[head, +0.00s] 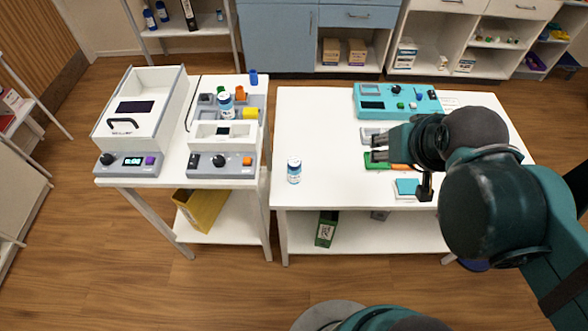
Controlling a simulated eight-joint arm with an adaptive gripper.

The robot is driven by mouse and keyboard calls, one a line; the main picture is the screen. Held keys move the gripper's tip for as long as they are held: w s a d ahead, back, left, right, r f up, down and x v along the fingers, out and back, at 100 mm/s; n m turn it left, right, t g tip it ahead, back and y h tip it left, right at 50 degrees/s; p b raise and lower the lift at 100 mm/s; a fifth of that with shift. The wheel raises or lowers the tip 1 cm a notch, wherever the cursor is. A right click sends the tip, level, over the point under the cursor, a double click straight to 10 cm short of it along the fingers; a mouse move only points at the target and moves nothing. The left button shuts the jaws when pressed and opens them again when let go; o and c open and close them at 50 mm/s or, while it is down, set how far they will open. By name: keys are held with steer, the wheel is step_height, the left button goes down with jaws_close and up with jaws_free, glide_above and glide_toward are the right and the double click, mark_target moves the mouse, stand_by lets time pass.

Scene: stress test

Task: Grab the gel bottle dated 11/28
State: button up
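A small white bottle with a blue label band (294,173) stands upright on the white right table (315,120), near its front left corner. A similar bottle (225,106) stands among the devices on the left table (175,177). The date on either bottle is too small to read, so I cannot tell which is dated 11/28. My gripper (376,148) is over the right table, to the right of the nearer bottle and apart from it. Its two fingers point left with a gap between them, and nothing shows between them. My gripper and arm hide part of the right table.
A teal device (397,101) sits at the back of the right table. Green (372,165) and blue (407,187) flat items lie near my gripper. A white lidded machine (140,115) and a smaller device (222,162) stand on the left table. Space around the nearer bottle is clear.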

steer(key=shift+o, duration=0.5)
steer(key=shift+w+a, duration=0.1)
steer(key=n+g+p, duration=0.7)
steer(key=n, duration=1)
glide_above(295, 161)
steer(key=d, duration=0.1)
steer(key=f, duration=1.1)
steer(key=shift+w+d, duration=0.1)
steer(key=shift+d, duration=0.1)
steer(key=shift+a+f+n+p, duration=0.3)
steer(key=shift+a+f+n, duration=0.35)
steer(key=shift+f, duration=0.15)
steer(key=shift+f, duration=0.1)
steer(key=shift+f+b, duration=0.3)
steer(key=shift+f, duration=0.9)
steer(key=shift+f+b, duration=0.65)
steer(key=shift+f, duration=1.95)
